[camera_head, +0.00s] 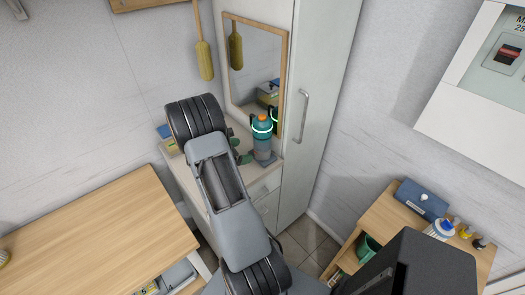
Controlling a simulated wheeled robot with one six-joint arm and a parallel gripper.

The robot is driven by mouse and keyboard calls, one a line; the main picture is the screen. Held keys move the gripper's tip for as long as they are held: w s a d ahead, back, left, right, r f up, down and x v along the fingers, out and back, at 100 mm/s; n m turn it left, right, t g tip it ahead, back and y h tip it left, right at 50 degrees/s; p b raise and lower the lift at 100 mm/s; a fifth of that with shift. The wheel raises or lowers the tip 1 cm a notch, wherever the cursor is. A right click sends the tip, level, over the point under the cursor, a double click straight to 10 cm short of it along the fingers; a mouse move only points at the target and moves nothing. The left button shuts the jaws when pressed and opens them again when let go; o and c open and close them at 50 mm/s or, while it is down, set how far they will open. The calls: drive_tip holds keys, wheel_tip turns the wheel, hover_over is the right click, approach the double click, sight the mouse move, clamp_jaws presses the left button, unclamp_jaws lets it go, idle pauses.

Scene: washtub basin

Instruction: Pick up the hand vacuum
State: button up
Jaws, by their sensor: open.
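A teal device (262,134) with an orange top, a pale band and a grey-blue lower part stands upright on the small cabinet top. It looks most like the hand vacuum, but it is small here and I cannot be sure. The arm also covers part of the cabinet top.
A wood-framed mirror (257,65) stands behind the device. Small dark green things (243,158) lie beside it. A tall cabinet (325,110) stands to the right. A wooden table (95,238) is at lower left. A wooden shelf unit (400,222) with a blue box (420,199) and bottles is at right.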

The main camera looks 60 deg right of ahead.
sight(255, 150)
drive_tip(key=shift+p+x, duration=1.15)
drive_tip(key=shift+x, duration=3.4)
drive_tip(key=shift+f, duration=0.2)
drive_tip(key=shift+a, duration=0.1)
drive_tip(key=shift+c, duration=0.3)
drive_tip(key=shift+r, duration=0.1)
drive_tip(key=c, duration=0.9)
